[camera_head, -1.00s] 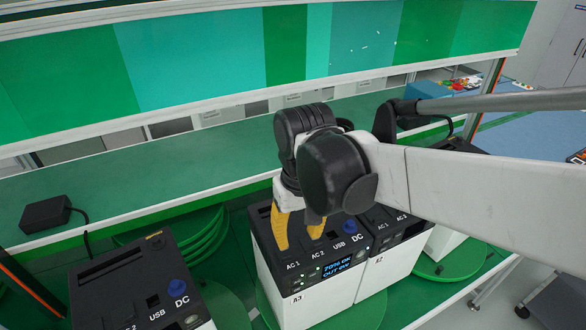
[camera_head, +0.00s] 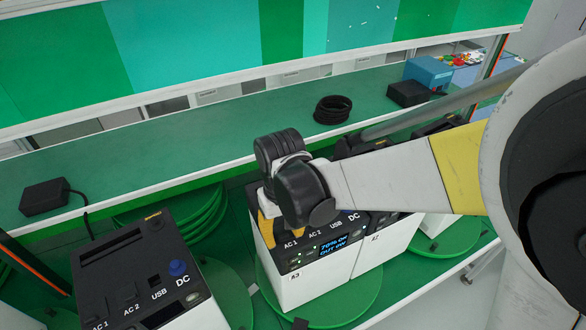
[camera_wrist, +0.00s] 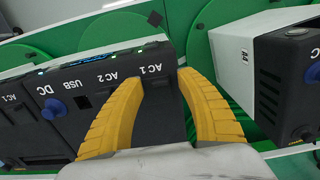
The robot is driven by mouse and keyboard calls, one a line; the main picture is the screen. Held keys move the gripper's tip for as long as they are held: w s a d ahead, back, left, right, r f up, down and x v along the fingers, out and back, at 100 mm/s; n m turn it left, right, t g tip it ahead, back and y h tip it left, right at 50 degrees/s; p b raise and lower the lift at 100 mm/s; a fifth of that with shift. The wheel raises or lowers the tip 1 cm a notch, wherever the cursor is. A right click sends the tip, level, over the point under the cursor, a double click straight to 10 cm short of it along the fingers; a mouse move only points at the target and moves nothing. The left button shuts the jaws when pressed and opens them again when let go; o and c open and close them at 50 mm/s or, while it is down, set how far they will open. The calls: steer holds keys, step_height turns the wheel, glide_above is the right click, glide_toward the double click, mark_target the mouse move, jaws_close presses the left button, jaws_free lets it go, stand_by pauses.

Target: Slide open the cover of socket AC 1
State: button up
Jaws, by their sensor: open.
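The power unit marked A3 (camera_head: 310,287) is a white box with a dark top on a green turntable. Its AC 1 socket area (camera_wrist: 160,98) shows upside down in the wrist view, dark and between my fingers. I cannot make out the cover's edges or whether it is open. My gripper (camera_head: 268,236) is over the AC 1 end of the top in the head view. In the wrist view my gripper (camera_wrist: 162,72) has its two yellow fingers apart, one on each side of the AC 1 label, with nothing held. Contact with the top cannot be told.
A second unit (camera_head: 138,270) stands at the left front, with a blue DC knob. Another unit, A2 (camera_head: 388,235), stands close on the right of A3. The green shelf behind holds a black adapter (camera_head: 45,195) and a coiled black cable (camera_head: 332,109).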

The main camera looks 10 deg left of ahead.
mark_target(274, 221)
jaws_close()
steer(key=w+a, duration=0.1)
steer(key=w+a+b, duration=0.1)
steer(key=w, duration=0.1)
steer(key=w+a+b, duration=0.1)
steer(key=shift+w, duration=0.4)
steer(key=shift+r, duration=0.1)
jaws_free()
steer(key=shift+w+a, duration=0.1)
steer(key=shift+w, duration=0.05)
